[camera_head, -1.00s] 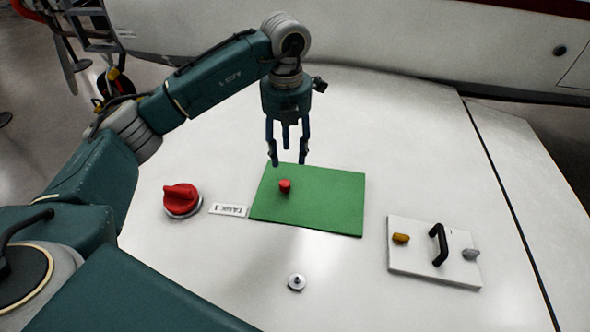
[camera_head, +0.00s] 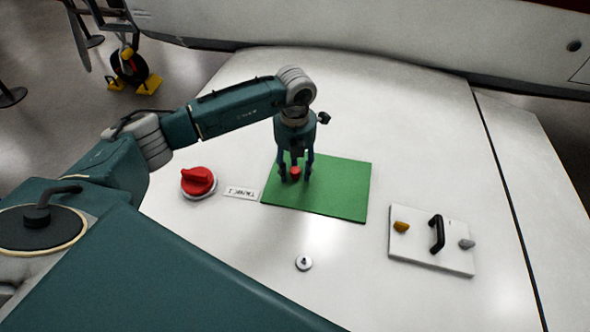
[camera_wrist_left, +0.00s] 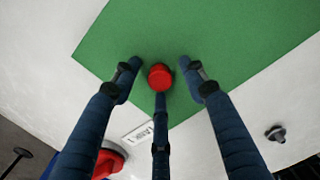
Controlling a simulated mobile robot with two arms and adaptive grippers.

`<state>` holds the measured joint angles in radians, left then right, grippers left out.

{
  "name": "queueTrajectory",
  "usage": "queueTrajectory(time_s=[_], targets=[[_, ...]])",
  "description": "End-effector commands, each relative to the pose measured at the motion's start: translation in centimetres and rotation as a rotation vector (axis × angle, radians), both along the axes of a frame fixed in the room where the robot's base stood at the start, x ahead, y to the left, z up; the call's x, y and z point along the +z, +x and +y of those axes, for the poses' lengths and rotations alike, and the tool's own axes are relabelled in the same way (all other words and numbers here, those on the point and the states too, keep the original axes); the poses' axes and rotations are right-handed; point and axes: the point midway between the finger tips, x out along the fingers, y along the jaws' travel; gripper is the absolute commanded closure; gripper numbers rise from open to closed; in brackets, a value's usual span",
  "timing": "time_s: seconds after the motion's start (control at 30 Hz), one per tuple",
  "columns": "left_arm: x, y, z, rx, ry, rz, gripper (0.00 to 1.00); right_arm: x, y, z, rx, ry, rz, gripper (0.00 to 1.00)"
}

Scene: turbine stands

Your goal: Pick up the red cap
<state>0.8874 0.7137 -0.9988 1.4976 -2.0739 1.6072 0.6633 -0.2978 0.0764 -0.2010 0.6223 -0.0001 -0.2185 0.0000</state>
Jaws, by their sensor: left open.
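The small red cap (camera_head: 295,173) is on the left part of the green mat (camera_head: 335,190). My left gripper (camera_head: 296,177) points down at the mat, with its fingers on either side of the cap. In the left wrist view the red cap (camera_wrist_left: 160,77) lies between the spread fingertips of my open left gripper (camera_wrist_left: 160,75), with visible gaps to the two side fingers. The third finger comes up close below it; I cannot tell whether it touches. My right gripper is not in view.
A larger red knob (camera_head: 198,181) and a white label (camera_head: 241,193) are left of the mat. A small metal fitting (camera_head: 304,263) is in front. A white plate (camera_head: 431,252) with a black handle (camera_head: 437,234) is at right. The white surface between them is clear.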

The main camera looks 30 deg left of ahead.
Motion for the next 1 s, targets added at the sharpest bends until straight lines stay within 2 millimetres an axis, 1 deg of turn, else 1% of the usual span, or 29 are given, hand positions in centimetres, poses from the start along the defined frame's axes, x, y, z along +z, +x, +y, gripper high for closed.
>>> queueTrajectory(time_s=[0.07,0.1,0.17,0.2,0.27,0.6,0.77,0.87,0.97,1.0], targets=[[0.0,0.0,0.0,0.0,0.0,0.0,0.57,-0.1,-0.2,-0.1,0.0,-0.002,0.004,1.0],[0.0,0.0,0.0,0.0,0.0,0.0,0.61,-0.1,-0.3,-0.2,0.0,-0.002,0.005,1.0],[0.0,0.0,0.0,0.0,0.0,0.0,0.73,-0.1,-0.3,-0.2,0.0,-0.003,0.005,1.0],[0.0,0.0,0.0,0.0,0.0,0.0,0.81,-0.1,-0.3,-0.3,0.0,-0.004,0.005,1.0],[0.0,0.0,0.0,0.0,0.0,0.001,0.92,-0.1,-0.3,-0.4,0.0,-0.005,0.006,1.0],[0.0,0.0,0.0,0.0,0.0,0.0,0.92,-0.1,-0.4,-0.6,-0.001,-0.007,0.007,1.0],[0.6,0.1,0.0,0.001,0.0,-0.001,0.92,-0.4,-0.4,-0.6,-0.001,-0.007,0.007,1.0],[1.5,0.1,0.0,0.001,-0.001,-0.002,0.92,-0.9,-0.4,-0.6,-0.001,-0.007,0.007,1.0],[3.1,0.1,0.0,-0.001,-0.001,-0.005,0.92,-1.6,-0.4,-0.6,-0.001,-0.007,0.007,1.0],[4.0,0.2,0.0,0.0,-0.001,-0.006,0.92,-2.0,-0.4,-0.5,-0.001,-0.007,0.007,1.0]])
